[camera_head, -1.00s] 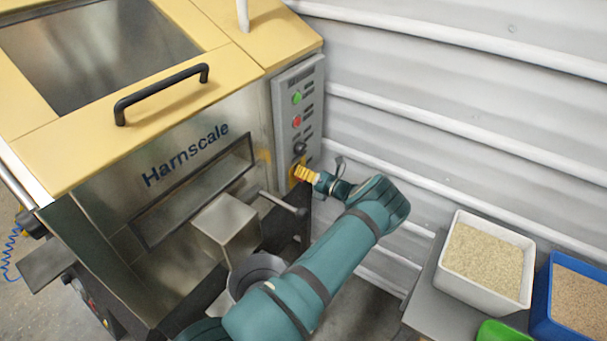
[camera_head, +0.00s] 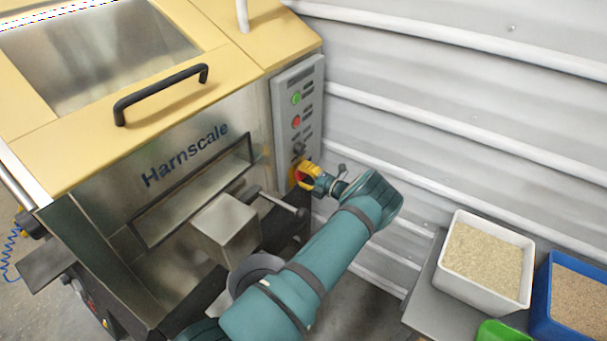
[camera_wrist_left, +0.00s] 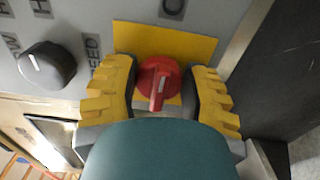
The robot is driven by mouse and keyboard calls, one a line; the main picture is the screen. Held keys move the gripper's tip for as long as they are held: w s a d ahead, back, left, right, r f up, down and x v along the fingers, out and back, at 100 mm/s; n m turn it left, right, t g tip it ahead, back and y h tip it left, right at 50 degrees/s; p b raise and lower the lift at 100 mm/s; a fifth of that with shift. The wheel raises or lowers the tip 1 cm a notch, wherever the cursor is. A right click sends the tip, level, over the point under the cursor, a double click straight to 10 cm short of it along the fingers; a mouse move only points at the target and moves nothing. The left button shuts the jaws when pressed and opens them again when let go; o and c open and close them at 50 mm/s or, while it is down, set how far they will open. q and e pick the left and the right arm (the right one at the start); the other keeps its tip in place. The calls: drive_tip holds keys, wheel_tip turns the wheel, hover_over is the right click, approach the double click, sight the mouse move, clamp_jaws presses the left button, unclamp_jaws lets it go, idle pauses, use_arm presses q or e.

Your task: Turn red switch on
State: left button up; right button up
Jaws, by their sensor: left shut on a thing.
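The red switch (camera_wrist_left: 158,82) is a round red knob with a raised grip, on a yellow plate (camera_wrist_left: 190,45) low on the machine's grey control panel (camera_head: 303,90). My left gripper (camera_head: 303,177) is at the bottom of that panel in the head view. In the left wrist view its two yellow ribbed fingers (camera_wrist_left: 160,92) stand on either side of the red switch and are shut on it. The knob's raised grip points toward the bottom of that view. In the head view the gripper covers most of the switch. My right gripper is not in view.
A black knob (camera_wrist_left: 47,66) sits left of the switch. Green (camera_head: 296,98) and red (camera_head: 296,121) buttons are higher on the panel. A lever with a black end (camera_head: 301,213) juts out below. A white bin (camera_head: 463,288) and blue bin (camera_head: 541,318) stand right.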

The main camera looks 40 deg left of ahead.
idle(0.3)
use_arm(q)
drive_tip(key=o, duration=1.1)
drive_tip(key=shift+o, duration=0.2)
drive_tip(key=w+d, duration=0.1)
drive_tip(key=d, duration=1.1)
drive_tip(key=shift+w, duration=0.2)
drive_tip(key=shift+s+a, duration=0.1)
